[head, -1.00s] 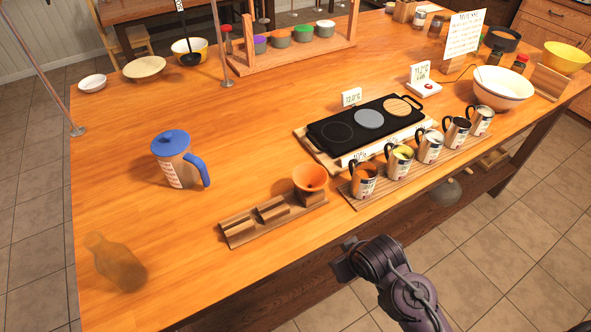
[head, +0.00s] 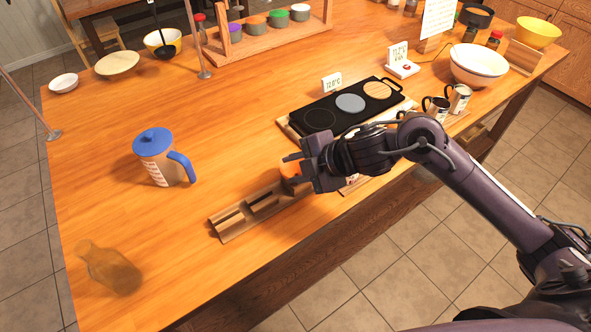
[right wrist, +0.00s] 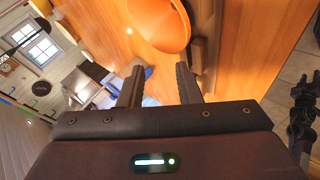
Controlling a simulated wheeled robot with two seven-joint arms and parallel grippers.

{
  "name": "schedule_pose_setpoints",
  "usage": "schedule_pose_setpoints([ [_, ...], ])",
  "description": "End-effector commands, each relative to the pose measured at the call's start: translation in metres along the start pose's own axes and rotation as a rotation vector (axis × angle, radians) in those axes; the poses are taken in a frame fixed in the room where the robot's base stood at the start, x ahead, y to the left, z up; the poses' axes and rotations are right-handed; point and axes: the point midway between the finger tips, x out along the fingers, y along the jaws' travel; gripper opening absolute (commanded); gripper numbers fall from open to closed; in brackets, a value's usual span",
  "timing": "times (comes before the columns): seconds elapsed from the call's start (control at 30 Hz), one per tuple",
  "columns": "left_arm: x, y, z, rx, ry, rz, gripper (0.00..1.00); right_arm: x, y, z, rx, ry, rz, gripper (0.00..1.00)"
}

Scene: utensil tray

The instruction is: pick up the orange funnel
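The orange funnel (head: 289,171) sits at the right end of a wooden rack (head: 233,219) near the table's front edge. In the head view my right gripper covers much of it. In the right wrist view the funnel's wide orange bowl (right wrist: 160,22) shows just beyond the fingertips. My right gripper (head: 294,168) is beside the funnel, and in the right wrist view its two fingers (right wrist: 158,72) are apart with nothing between them. I cannot tell whether a finger touches the funnel. My left gripper is not in view.
A blue-lidded pitcher (head: 160,160) and a brown bottle (head: 108,270) stand left of the rack. A black griddle (head: 345,110) lies behind my right gripper. Metal mugs (head: 458,97) stand to the right, some hidden by my arm. The table's left middle has free room.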

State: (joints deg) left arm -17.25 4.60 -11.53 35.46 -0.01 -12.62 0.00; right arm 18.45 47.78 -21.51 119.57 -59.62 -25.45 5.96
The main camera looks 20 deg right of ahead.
Motion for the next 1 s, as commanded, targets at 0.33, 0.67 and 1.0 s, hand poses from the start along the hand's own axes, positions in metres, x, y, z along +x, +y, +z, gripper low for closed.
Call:
schedule_pose_setpoints([
  [0.33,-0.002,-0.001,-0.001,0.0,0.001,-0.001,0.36,-0.047,-0.006,0.045,-0.114,0.013,-0.226,0.31],
  [0.67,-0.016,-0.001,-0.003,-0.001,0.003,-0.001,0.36,-0.012,-0.012,0.046,-0.111,0.016,-0.23,0.31],
  [1.0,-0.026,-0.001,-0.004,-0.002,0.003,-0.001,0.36,0.027,-0.02,0.051,-0.115,0.013,-0.227,0.31],
])
